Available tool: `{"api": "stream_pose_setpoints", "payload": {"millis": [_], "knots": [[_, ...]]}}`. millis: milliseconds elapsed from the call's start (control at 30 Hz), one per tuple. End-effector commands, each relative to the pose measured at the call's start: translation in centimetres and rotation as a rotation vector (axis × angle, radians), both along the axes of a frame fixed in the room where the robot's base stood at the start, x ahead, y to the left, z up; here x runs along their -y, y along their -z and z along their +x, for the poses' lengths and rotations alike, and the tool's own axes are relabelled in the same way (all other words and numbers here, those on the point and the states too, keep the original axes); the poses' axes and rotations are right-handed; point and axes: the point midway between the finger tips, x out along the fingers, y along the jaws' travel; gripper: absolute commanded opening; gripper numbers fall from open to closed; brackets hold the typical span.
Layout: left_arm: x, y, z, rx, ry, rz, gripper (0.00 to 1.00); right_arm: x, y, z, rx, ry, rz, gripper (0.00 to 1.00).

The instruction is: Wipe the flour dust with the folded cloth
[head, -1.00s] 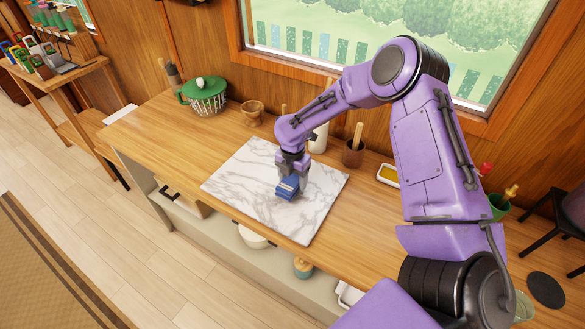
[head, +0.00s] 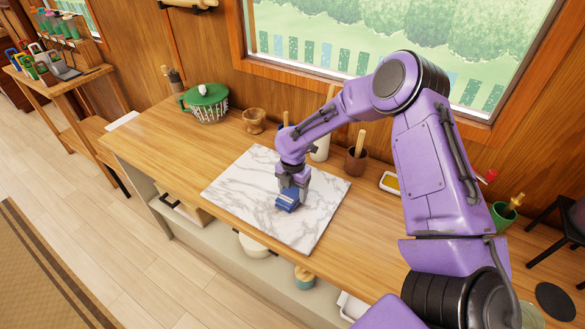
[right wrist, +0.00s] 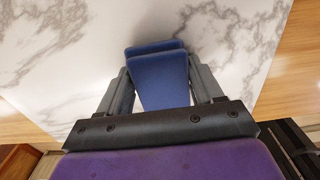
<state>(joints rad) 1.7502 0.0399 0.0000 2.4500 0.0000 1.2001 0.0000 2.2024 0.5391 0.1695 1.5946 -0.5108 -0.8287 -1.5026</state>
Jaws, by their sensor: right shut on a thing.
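The folded cloth (head: 287,201) is blue and sits low at the marble board, near its middle. My right gripper (head: 291,188) is shut on it from above. In the right wrist view, the cloth (right wrist: 160,75) fills the space between the two fingers of my right gripper (right wrist: 160,88). The white marble board (head: 238,190) with grey veins lies on the wooden counter. I cannot make out flour dust on the marble in either view. Whether the cloth touches the board is hard to tell. My left gripper is not in view.
Behind the board stand a green-lidded pot (head: 207,103), a wooden mortar (head: 254,120), a brown utensil cup (head: 356,160) and a yellow-filled dish (head: 390,182). A green cup (head: 503,214) stands at the right.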

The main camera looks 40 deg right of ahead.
Motion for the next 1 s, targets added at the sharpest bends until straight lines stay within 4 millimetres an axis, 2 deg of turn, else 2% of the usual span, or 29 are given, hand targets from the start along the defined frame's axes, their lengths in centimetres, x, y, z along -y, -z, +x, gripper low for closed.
{"api": "stream_pose_setpoints", "payload": {"millis": [67, 200, 600, 667, 833, 1000], "knots": [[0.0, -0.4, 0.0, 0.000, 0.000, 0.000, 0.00, 0.7, -0.1, 0.0, -0.002, 0.002, -0.001, 0.33], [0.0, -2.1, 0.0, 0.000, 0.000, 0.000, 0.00, 0.6, -2.8, 0.0, 0.001, -0.001, -0.001, 0.33], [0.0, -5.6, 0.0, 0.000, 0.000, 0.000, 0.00, 0.6, -6.2, 0.0, 0.000, 0.000, 0.001, 0.33], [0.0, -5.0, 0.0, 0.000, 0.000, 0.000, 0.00, 0.5, -6.3, 0.1, 0.001, -0.002, 0.000, 0.33], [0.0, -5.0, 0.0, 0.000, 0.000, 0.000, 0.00, 0.2, -7.6, 0.2, 0.001, -0.006, -0.001, 0.33], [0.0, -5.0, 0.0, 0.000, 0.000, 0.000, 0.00, 0.2, -8.1, 0.2, -0.001, -0.007, 0.001, 0.33]]}}
